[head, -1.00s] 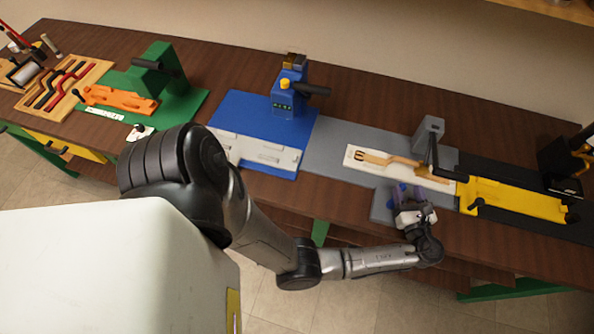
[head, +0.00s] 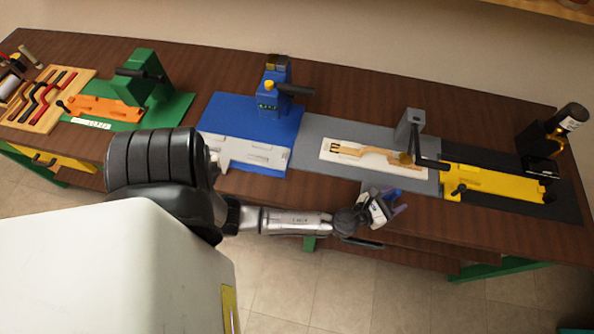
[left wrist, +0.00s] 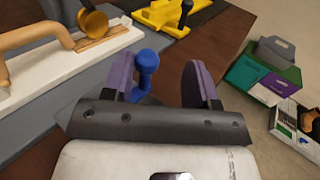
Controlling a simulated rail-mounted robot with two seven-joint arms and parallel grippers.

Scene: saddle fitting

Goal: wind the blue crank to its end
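The blue crank (left wrist: 148,62), with a rounded knob, shows in the left wrist view at the edge of the grey base. Its lower part is partly hidden behind a finger. My left gripper (left wrist: 160,66) is open, with two purple fingers apart. The crank appears in the gap, nearer the left finger; I cannot tell whether they touch. In the head view my left gripper (head: 392,203) is at the front edge of the table, fingers pointing right, and the crank cannot be clearly told from the fingers. My right gripper is not in view.
The grey base (head: 313,140) carries a white block (head: 335,159) with a wooden piece and a black-handled grey post (head: 408,126). A yellow fixture (head: 490,180) stands to the right, a blue station (head: 235,115) to the left.

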